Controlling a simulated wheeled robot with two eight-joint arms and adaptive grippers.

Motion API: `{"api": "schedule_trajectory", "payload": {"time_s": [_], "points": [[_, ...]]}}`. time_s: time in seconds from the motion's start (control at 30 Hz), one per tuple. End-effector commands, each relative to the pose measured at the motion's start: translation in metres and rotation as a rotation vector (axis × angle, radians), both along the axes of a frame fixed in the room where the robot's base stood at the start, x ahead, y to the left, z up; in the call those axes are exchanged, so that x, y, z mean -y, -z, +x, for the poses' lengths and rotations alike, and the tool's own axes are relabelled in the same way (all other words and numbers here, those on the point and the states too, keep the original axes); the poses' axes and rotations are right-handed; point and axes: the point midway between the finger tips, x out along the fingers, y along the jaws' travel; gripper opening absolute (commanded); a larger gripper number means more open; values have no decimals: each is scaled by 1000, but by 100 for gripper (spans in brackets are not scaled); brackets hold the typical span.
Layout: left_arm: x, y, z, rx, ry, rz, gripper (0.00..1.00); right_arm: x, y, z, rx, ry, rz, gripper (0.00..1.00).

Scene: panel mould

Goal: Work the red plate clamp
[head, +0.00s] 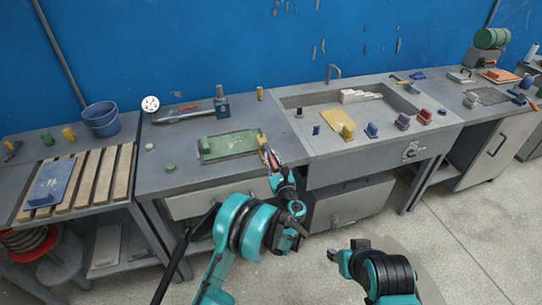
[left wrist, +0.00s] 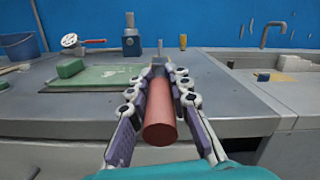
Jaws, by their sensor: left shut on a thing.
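In the left wrist view, the red plate clamp (left wrist: 160,122) shows as a thick red cylinder pointing toward the camera. My left gripper (left wrist: 160,85) is shut around it, with a finger on each side. In the head view, my left gripper (head: 272,165) is at the front right corner of the green panel (head: 231,144) on the middle bench. The fingers hide most of the clamp there. My right gripper (head: 345,252) is low in front of the benches, away from the clamp, and too small to tell open from shut.
A green block (left wrist: 70,68) sits on the panel. A grey and blue post-like tool (head: 221,103) and a white dial gauge (head: 150,104) stand behind it. A sink basin (head: 300,97) with a yellow plate (head: 338,122) lies to the right. A slatted rack (head: 93,172) is at left.

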Motion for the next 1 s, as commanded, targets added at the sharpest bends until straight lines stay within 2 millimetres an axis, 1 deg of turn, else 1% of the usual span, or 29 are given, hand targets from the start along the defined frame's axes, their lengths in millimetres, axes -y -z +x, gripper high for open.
{"api": "schedule_trajectory", "payload": {"time_s": [0.03, 0.5, 0.8, 1.0], "points": [[0, -9, -1, -40, 2, -15, 0, 0, -11, 0, 0, 0, 0, 40], [-2, -32, 5, -465, -1, -152, 0, 0, -65, 0, 0, 0, 0, 40], [-5, -43, 13, -730, -1, -238, 0, 0, -95, 0, 0, 0, 0, 40], [-6, -47, 19, -878, 0, -285, 0, 0, -108, 0, 0, 0, 0, 40]]}}
